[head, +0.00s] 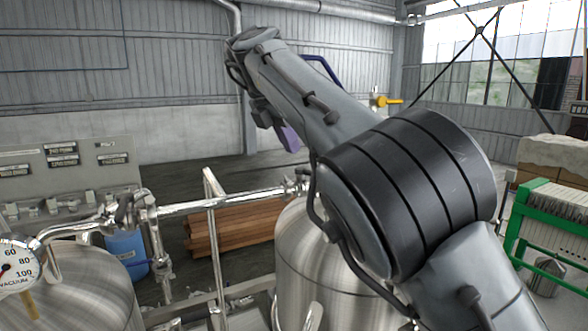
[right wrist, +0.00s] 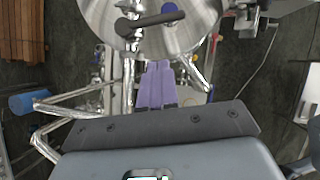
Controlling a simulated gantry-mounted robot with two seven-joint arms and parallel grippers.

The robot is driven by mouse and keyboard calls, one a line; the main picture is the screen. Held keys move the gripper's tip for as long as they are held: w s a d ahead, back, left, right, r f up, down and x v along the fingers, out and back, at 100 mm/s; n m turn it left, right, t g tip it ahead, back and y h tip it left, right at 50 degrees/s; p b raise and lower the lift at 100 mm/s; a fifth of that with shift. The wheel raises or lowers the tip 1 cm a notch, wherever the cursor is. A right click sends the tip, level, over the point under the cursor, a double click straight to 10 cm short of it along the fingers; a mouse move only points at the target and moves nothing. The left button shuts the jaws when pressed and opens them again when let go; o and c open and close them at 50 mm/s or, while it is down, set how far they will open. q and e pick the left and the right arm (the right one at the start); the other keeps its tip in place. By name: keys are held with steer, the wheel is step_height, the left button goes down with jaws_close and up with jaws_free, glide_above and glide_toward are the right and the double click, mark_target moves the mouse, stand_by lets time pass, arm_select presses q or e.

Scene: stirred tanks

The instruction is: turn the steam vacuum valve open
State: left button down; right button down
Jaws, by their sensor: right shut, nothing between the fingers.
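My right arm fills the middle of the head view, and a purple part of my right gripper (head: 289,138) shows beyond it. In the right wrist view, the purple fingers of this gripper (right wrist: 158,66) are together and empty. They point toward a steel tank (right wrist: 195,38). A black lever handle (right wrist: 150,20) lies across this tank, ahead of the fingertips and apart from them in the picture. A yellow valve handle (head: 390,101) shows right of my arm in the head view. I cannot tell which handle is the steam vacuum valve. My left gripper is not in view.
A vacuum gauge (head: 17,267) and pipes stand at the left of the head view. A steel tank (head: 300,262) is partly hidden behind my arm. A blue container (head: 126,254) and stacked timber (head: 235,228) are behind. A green rack (head: 550,215) stands right.

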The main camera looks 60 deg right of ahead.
steer(key=s+d+p+x, duration=0.1)
steer(key=p+x, duration=0.1)
steer(key=x, duration=0.7)
steer(key=shift+d+r+y, duration=0.15)
steer(key=shift+y, duration=0.25)
steer(key=shift+s, duration=0.1)
